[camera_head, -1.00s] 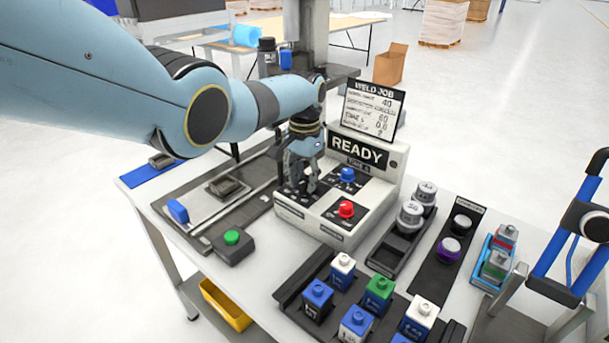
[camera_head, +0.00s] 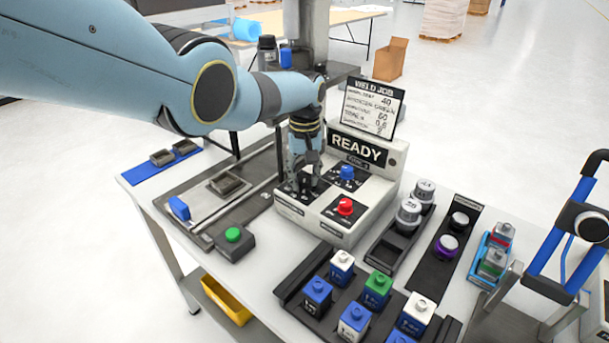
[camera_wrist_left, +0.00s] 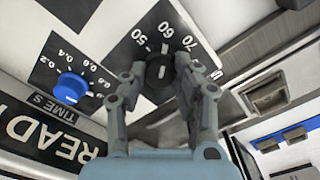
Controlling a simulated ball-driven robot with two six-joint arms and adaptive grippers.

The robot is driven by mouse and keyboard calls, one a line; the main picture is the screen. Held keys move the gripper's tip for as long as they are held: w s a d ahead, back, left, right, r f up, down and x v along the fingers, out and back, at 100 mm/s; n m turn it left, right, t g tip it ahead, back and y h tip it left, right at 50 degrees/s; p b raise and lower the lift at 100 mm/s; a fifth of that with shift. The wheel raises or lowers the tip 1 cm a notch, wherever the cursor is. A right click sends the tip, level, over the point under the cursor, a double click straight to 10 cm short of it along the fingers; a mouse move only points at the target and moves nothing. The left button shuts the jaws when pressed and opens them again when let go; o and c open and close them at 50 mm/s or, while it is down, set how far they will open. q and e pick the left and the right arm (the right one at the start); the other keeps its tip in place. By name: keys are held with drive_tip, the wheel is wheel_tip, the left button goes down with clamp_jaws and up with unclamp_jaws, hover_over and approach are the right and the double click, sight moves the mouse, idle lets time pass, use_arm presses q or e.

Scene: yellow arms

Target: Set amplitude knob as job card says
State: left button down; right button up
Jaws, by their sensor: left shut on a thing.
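The welder unit (camera_head: 352,233) stands on the table with a READY display (camera_head: 357,150). My left gripper (camera_head: 303,183) points down at its front-left panel. In the left wrist view, my left gripper (camera_wrist_left: 159,74) is shut on a black knob (camera_wrist_left: 158,84), with a finger on each side. Its dial shows 50, 60 and 70; the fingers hide part of the knob, and I cannot read its pointer surely. The job card (camera_head: 372,108) stands above the display; its small lines are hard to read, with 40, 60 and 0.8 visible. My right gripper is not in view.
A blue knob (camera_head: 347,173) and red knob (camera_head: 345,207) sit close to my left gripper. A green button box (camera_head: 233,240) lies at the front left.

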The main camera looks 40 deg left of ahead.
sight(304, 178)
use_arm(q)
drive_tip(key=shift+w+r+n, duration=0.1)
drive_tip(key=shift+n, duration=0.4)
drive_tip(key=c, duration=1)
unclamp_jaws()
wheel_tip(304, 178, up, 12)
